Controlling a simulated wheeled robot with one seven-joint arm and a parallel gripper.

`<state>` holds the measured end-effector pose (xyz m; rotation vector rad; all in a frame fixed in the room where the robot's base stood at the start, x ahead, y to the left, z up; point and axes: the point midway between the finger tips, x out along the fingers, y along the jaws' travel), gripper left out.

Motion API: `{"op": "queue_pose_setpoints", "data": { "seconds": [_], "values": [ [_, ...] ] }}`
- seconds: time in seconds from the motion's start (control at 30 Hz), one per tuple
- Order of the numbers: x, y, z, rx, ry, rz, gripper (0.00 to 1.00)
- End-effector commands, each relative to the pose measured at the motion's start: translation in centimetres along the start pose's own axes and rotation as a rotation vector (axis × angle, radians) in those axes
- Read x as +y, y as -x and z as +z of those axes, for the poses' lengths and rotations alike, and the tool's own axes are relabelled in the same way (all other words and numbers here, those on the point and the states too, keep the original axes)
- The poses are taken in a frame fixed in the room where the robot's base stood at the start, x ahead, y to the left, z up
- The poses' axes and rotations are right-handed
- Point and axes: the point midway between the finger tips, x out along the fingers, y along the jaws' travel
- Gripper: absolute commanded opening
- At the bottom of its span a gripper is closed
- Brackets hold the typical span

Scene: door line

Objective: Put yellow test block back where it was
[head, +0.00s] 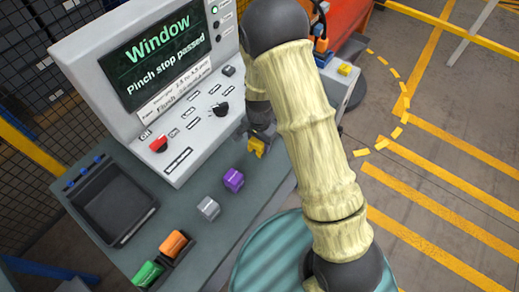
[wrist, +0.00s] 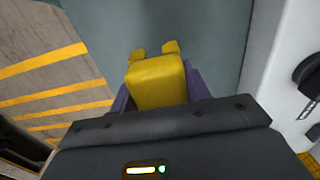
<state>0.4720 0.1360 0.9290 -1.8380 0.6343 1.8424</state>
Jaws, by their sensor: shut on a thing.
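My gripper (wrist: 158,88) is shut on the yellow test block (wrist: 157,82), with a dark finger on each side of it. In the head view the yellow block (head: 256,147) shows below my gripper, by the console's right end, partly hidden by my gripper and arm. It lines up roughly with the purple block (head: 233,180) and the grey block (head: 208,208) on the bench (head: 190,228). I cannot tell whether the yellow block touches the bench top.
The console (head: 190,125) stands close beside my gripper, its screen reading "Pinch stop passed". Orange (head: 174,244) and green (head: 148,274) blocks sit at the bench front. An empty dark tray (head: 113,203) is at left. Striped floor lies beyond the bench's right edge.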

Motion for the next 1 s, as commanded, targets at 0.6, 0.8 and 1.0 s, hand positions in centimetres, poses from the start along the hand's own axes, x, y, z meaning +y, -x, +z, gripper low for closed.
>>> {"op": "queue_pose_setpoints", "data": {
  "seconds": [0.6, 0.8, 1.0],
  "values": [
    [0.0, -3.0, 0.0, -0.001, -0.001, 0.001, 0.12],
    [0.0, -5.0, -0.1, 0.000, -0.001, 0.000, 0.12],
    [0.0, -5.1, -0.1, 0.001, 0.000, -0.002, 0.12]
  ]
}}
